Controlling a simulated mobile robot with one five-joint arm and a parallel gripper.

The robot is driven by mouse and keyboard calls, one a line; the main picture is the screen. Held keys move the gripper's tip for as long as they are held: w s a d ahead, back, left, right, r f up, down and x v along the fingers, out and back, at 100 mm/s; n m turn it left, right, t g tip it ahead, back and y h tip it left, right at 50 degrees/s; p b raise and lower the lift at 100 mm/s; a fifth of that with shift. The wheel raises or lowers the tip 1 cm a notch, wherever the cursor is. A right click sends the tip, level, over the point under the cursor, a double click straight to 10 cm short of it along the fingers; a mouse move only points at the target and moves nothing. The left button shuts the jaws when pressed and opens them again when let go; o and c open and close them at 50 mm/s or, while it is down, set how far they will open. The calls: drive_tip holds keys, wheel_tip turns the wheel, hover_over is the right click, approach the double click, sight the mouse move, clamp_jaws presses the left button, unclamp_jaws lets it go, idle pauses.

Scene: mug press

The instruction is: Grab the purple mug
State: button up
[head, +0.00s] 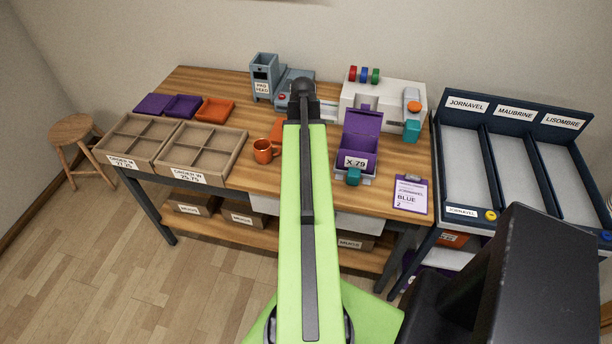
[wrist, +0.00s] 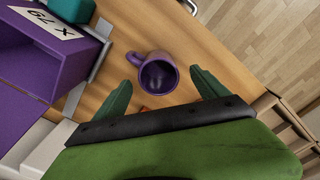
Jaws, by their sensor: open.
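The purple mug (wrist: 158,76) stands on the wooden table in the wrist view, its mouth facing the camera and its handle pointing left. My gripper (wrist: 161,84) is open, with one green finger to the lower left of the mug and one to its right. The mug appears between the fingertips or just beyond them; I see no contact. In the head view I cannot see the purple mug or the fingers; my green arm covers the middle of the table.
A purple box labelled X.79 (head: 361,135) stands right of my arm, and shows in the wrist view (wrist: 35,60). An orange mug (head: 264,151) stands left of my arm. Divided order trays (head: 205,150) lie farther left. A clipboard (head: 410,195) lies at the right.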

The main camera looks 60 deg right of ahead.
wheel_tip(320, 180, down, 7)
drive_tip(key=b, duration=0.5)
drive_tip(key=shift+s+b, duration=0.15)
drive_tip(key=shift+b, duration=0.2)
drive_tip(key=shift+r, duration=0.2)
drive_tip(key=c, duration=1.6)
drive_tip(key=shift+c, duration=0.2)
drive_tip(key=shift+r+p, duration=0.6)
drive_tip(key=shift+p, duration=0.2)
wheel_tip(320, 180, up, 4)
drive_tip(key=p, duration=0.4)
drive_tip(key=s+r+p, duration=0.5)
drive_tip(key=s, duration=0.6)
drive_tip(key=shift+s+a+r+p, duration=0.3)
drive_tip(key=shift+s+r+p, duration=0.05)
drive_tip(key=shift+r+p, duration=0.05)
